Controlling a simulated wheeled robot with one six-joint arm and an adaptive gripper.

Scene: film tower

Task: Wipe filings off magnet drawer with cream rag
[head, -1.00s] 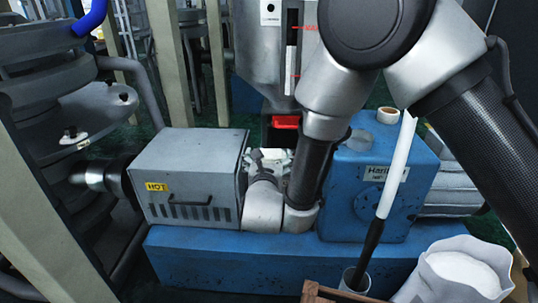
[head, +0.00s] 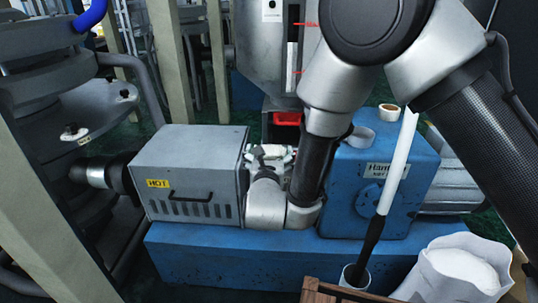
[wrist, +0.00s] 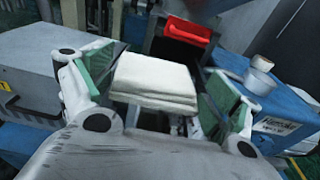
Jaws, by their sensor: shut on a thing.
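My gripper (wrist: 155,88) is shut on the cream rag (wrist: 155,78), a folded pad held between its green finger pads. In the head view my gripper (head: 270,154) is small and partly hidden by my arm, between the grey housing and the blue gearbox. A dark box with a red front piece (wrist: 187,31), which looks like the magnet drawer, lies just beyond the rag; the red piece also shows in the head view (head: 287,118) below the grey hopper. The rag appears short of the red piece; contact cannot be told. Filings cannot be made out.
A grey housing marked HOT (head: 190,172) stands close left of my gripper. The blue gearbox (head: 345,195) is close right, with tape rolls (head: 389,112) on top. A white-and-black stick (head: 385,200) and a white sack (head: 455,270) are at front right.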

